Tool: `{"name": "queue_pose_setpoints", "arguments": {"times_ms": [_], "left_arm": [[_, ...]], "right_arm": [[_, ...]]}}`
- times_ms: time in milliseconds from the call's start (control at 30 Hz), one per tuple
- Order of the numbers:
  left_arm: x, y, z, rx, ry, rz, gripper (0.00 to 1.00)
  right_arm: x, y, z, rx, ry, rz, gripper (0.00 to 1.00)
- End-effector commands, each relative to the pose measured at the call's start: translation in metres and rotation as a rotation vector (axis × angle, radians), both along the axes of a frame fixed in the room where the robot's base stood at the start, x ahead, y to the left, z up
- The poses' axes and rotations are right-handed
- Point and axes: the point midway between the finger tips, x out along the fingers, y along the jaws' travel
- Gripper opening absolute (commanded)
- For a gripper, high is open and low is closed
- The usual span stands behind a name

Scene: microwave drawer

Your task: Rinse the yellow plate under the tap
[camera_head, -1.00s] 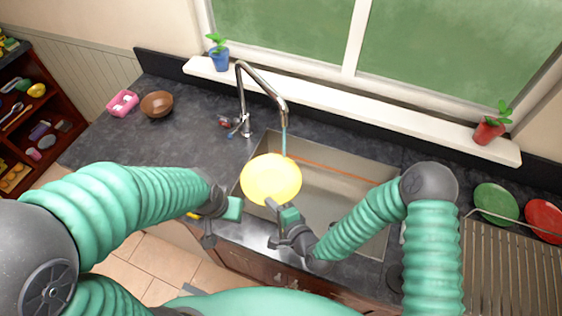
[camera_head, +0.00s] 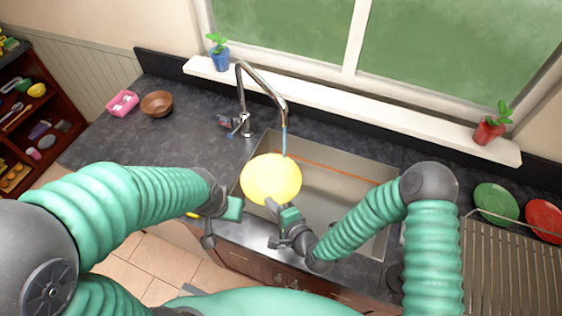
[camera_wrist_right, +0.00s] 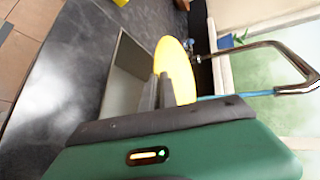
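The yellow plate (camera_head: 271,178) is over the left part of the sink (camera_head: 335,196), below the tap (camera_head: 262,88). A blue stream of water (camera_head: 284,142) runs from the spout to the plate's upper right edge. My right gripper (camera_head: 274,207) is shut on the plate's near rim. The right wrist view shows its fingers (camera_wrist_right: 157,92) against the yellow plate (camera_wrist_right: 178,68). My left gripper (camera_head: 221,212) is left of the plate, near the counter's front edge, apart from the plate. Its fingers do not show clearly enough to tell their opening.
A dish rack (camera_head: 512,270) with a green plate (camera_head: 496,203) and a red plate (camera_head: 544,219) stands right of the sink. A brown bowl (camera_head: 157,104) and a pink sponge holder (camera_head: 122,103) are on the left counter. Potted plants stand on the sill.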

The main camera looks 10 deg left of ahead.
Motion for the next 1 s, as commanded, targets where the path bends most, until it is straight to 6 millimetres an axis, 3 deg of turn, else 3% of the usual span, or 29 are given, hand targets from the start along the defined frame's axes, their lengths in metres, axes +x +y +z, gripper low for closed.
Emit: {"name": "queue_pose_setpoints", "arguments": {"times_ms": [200, 667, 1000], "left_arm": [[0.000, 0.000, 0.004, 0.000, 0.000, 0.000, 0.37], [0.000, 0.000, 0.031, 0.000, 0.000, 0.000, 0.37], [0.000, 0.000, 0.031, 0.000, 0.000, 0.000, 0.37]], "right_arm": [[-0.003, 0.002, 0.005, 0.001, 0.001, 0.000, 0.00], [-0.043, 0.018, 0.039, 0.001, 0.002, 0.002, 0.00], [-0.046, 0.020, 0.040, 0.000, 0.000, 0.000, 0.00]]}}
